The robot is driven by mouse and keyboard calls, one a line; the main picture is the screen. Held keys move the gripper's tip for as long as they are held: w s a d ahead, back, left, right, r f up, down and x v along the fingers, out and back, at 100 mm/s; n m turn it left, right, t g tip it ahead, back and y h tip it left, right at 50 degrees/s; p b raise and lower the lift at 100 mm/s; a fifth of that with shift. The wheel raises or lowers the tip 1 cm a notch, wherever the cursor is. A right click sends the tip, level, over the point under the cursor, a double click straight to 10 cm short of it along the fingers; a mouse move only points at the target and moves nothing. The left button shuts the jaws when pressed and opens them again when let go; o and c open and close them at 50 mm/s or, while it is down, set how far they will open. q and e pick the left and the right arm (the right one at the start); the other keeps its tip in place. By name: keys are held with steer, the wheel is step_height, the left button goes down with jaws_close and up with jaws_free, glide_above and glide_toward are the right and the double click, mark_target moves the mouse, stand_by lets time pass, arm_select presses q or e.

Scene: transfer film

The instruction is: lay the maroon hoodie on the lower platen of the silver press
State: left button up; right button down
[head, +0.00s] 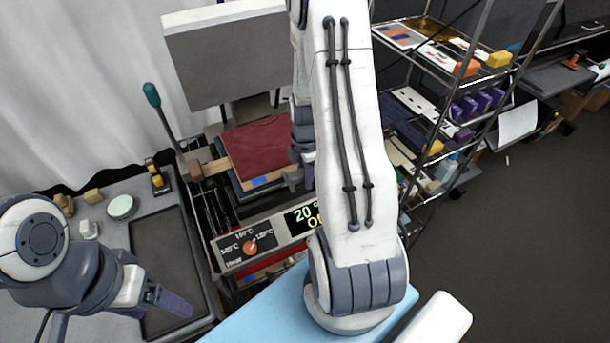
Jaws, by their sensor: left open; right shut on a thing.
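The maroon hoodie (259,148) lies flat and folded over the lower platen (246,186) of the silver press. I cannot tell whether it rests fully on it. The press's grey upper platen (228,62) is raised behind it. My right gripper (299,160) is at the hoodie's right edge, shut on the hoodie; my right arm hides most of the grip. My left gripper (165,299) is open and empty at the lower left, over a dark tray, apart from the hoodie.
The press's control panel (250,246) with an orange dial faces me. A teal-tipped lever (152,96) stands left of the press. The dark tray (160,250) and small blocks are on the left bench. A wire rack (440,90) with supplies stands at right; open floor lies beyond.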

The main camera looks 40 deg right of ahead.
steer(key=shift+c, duration=2.2)
jaws_free()
steer(key=shift+r, duration=0.35)
step_height(320, 180, up, 10)
steer(key=shift+f+b, duration=0.15)
steer(key=shift+b, duration=0.8)
